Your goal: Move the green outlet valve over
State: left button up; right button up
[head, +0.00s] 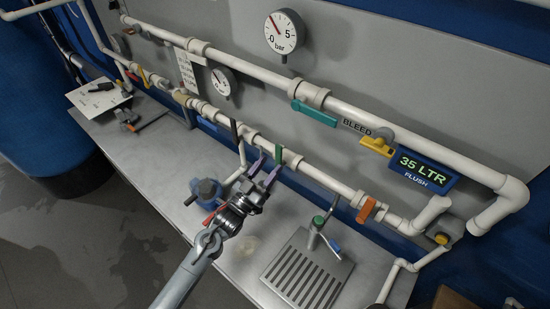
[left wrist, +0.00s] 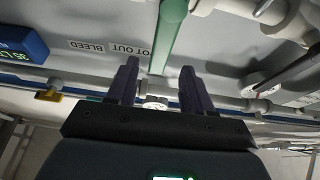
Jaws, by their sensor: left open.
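A green valve handle (head: 278,154) stands on the lower white pipe in the head view, just beyond my left gripper's fingertips. In the left wrist view the green handle (left wrist: 167,38) comes down from the top edge, and its lower end shows between the two purple fingers. My left gripper (head: 264,168) is open, with a finger on either side of the handle's line; it also shows in the left wrist view (left wrist: 160,80). I cannot tell whether a finger touches the handle. A label beside it, partly covered, reads "OT OUT". My right gripper is not in view.
A teal lever (head: 314,113) lies along the upper pipe. A blue pump-like unit (head: 206,191) and a drain grate (head: 308,272) are on the bench.

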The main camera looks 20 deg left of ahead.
pick_arm(q)
jog(key=shift+v, duration=2.55)
jog(key=shift+f, duration=0.1)
jog(key=s+d+f+n+g+y, duration=0.1)
jog(key=s+d+f+g, duration=0.1)
jog(key=s+f+g, duration=0.3)
jog(key=s+d+f+n+y, duration=0.15)
jog(key=s+f, duration=0.25)
jog(key=s, duration=0.4)
jog(key=s+a+f+m+g+y, duration=0.1)
jog(key=s+g+y, duration=0.1)
jog(key=s+g, duration=0.6)
jog(key=s+a+g+y, duration=0.2)
jog(key=s+g, duration=0.3)
jog(key=s, duration=0.5)
notch_tip(320, 180, up, 21)
jog(key=p, duration=2.1)
jog(key=shift+w+d, duration=0.15)
jog(key=shift+d, duration=0.1)
